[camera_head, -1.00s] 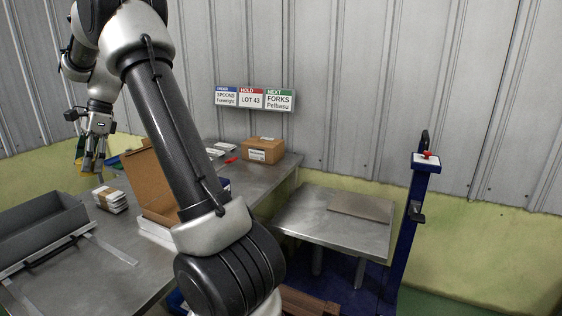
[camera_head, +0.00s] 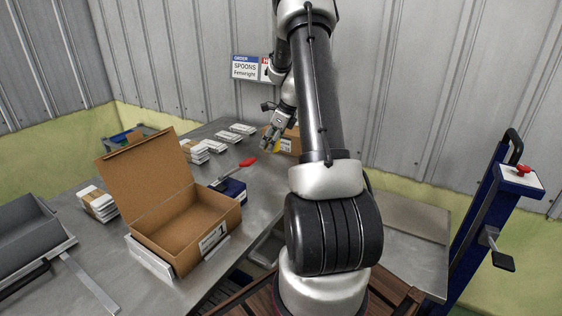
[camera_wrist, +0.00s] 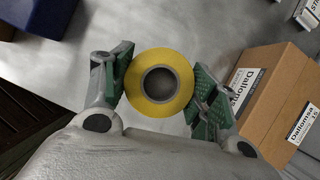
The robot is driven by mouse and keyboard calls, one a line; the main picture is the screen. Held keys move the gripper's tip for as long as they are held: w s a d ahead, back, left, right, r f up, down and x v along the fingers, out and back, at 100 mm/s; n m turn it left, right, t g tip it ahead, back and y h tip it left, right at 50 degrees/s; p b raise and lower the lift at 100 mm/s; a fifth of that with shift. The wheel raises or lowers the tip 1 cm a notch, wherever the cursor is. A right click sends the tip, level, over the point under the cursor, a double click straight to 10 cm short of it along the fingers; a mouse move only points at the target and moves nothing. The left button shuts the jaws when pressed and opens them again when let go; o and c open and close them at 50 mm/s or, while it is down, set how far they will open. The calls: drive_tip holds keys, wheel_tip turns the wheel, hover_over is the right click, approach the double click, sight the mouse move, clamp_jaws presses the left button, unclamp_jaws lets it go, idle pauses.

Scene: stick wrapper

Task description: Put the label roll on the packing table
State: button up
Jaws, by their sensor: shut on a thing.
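The label roll is a yellow ring (camera_wrist: 135,88) with a dark hollow core. My gripper (camera_wrist: 160,88) is shut on it in the wrist view, with a green-padded finger on either side. In the head view my gripper (camera_head: 270,144) is small, over the far part of the grey metal packing table (camera_head: 262,198), and a bit of yellow shows at its fingers. In the wrist view the table surface (camera_wrist: 205,30) lies below the roll; I cannot tell whether the roll touches it.
A closed cardboard box (camera_wrist: 268,98) stands right beside my gripper. An open carton (camera_head: 150,185), a dark blue box (camera_head: 230,189), a red-handled tool (camera_head: 248,161) and white stacks (camera_head: 100,203) sit on the table. A blue post (camera_head: 480,215) stands right.

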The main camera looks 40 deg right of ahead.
hover_over(270, 172)
drive_tip(key=s, duration=0.2)
drive_tip(key=f, duration=0.4)
drive_tip(key=d+f, duration=0.1)
drive_tip(key=f, duration=0.1)
drive_tip(key=shift+w+f, duration=0.1)
drive_tip(key=shift+w, duration=0.15)
drive_tip(key=shift+a+f, duration=0.15)
drive_tip(key=shift+f, duration=1.95)
drive_tip(key=shift+f, duration=0.1)
drive_tip(key=o, duration=1)
